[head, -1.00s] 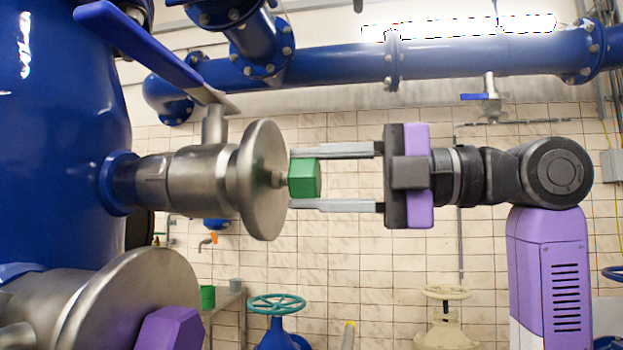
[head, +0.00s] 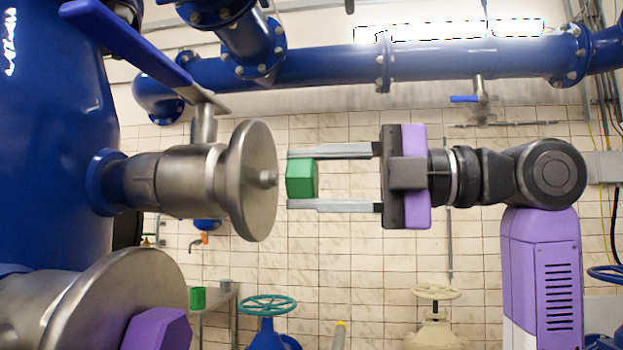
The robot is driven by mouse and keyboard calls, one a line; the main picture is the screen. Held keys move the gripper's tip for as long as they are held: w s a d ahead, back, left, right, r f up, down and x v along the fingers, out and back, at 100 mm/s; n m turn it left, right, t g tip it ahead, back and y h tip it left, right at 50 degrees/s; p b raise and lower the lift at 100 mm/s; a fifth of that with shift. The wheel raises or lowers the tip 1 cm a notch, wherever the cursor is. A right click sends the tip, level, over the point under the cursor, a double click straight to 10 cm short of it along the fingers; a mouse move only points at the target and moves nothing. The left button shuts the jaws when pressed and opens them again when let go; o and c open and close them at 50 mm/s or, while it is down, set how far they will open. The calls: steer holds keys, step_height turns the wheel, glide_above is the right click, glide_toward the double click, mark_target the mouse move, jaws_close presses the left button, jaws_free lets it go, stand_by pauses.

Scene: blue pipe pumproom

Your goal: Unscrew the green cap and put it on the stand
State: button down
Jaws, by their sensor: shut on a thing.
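The green cap (head: 301,179) is a hexagonal block. My gripper (head: 297,178) is shut on it, with one finger above and one below at the fingertips. The cap is clear of the short stud (head: 267,179) on the round steel flange (head: 250,190), with a narrow gap between them. The cap is held level with the stud. A small grey metal table (head: 232,302), perhaps the stand, is partly visible low behind, largely hidden by the lower flange.
A green cup-like thing (head: 197,298) and a grey one (head: 225,286) are on that table. A purple hex cap (head: 158,328) sits on the lower flange (head: 95,300). A blue lever (head: 130,45) rises above the valve. A teal handwheel (head: 267,305) stands below.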

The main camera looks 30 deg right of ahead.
mark_target(316, 179)
steer(key=shift+v, duration=2.2)
